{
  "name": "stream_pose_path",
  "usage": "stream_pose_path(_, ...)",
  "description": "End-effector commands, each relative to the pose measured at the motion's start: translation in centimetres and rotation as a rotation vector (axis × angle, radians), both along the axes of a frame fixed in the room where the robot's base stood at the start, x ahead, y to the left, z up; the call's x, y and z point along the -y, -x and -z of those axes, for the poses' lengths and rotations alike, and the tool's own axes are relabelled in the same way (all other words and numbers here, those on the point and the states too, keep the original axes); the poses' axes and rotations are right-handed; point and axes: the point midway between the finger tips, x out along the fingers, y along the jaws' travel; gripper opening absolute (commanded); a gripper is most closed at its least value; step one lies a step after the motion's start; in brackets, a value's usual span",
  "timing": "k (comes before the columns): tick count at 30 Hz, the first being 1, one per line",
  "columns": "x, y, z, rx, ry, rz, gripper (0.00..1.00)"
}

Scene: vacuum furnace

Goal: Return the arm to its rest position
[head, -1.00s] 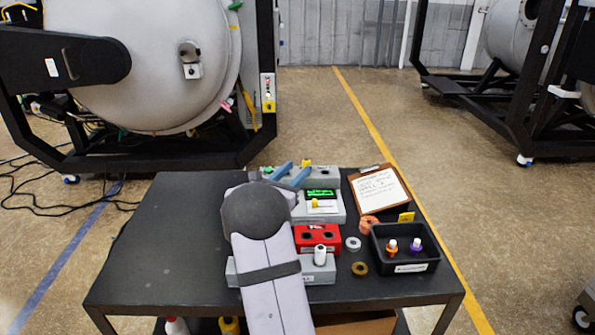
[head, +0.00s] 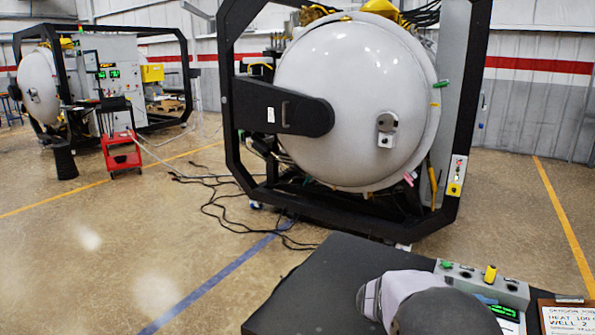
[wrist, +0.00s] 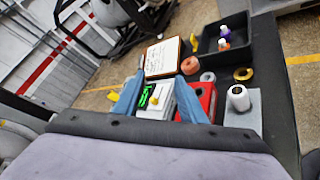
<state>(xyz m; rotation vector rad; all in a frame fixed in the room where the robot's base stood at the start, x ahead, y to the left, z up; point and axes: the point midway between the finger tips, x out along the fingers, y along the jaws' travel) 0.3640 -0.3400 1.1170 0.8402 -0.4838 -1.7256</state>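My gripper (wrist: 157,104) shows in the wrist view as two blue fingers spread apart, with nothing held between them. The fingers point over the table, and a grey instrument with a green display (wrist: 155,100) shows in the gap. In the head view my arm (head: 440,310) is at the bottom right, bent over the dark table, and only a bit of blue finger shows beside it. Most of the gripper is hidden there by my arm.
A large furnace (head: 350,100) stands behind. The table's left side is clear.

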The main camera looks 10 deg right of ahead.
Motion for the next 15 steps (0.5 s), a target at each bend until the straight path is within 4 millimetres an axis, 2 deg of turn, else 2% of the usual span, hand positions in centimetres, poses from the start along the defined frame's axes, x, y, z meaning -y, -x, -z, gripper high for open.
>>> stream_pose_path(1,-2.1,1.8,-0.4,0.085,-0.039,0.067,0.37)
stream_pose_path(2,-3.3,3.0,-0.2,0.134,-0.064,0.116,0.37)
stream_pose_path(5,-7.4,6.7,1.1,0.27,-0.152,0.27,0.37)
stream_pose_path(6,-9.0,7.0,4.0,0.267,-0.246,0.276,0.37)
stream_pose_path(8,-11.7,7.5,6.9,0.281,-0.37,0.296,0.37)
stream_pose_path(9,-13.7,7.8,8.6,0.295,-0.451,0.311,0.37)
stream_pose_path(12,-18.9,8.5,12.3,0.339,-0.648,0.352,0.37)
stream_pose_path(15,-23.9,8.8,15.0,0.393,-0.821,0.395,0.37)
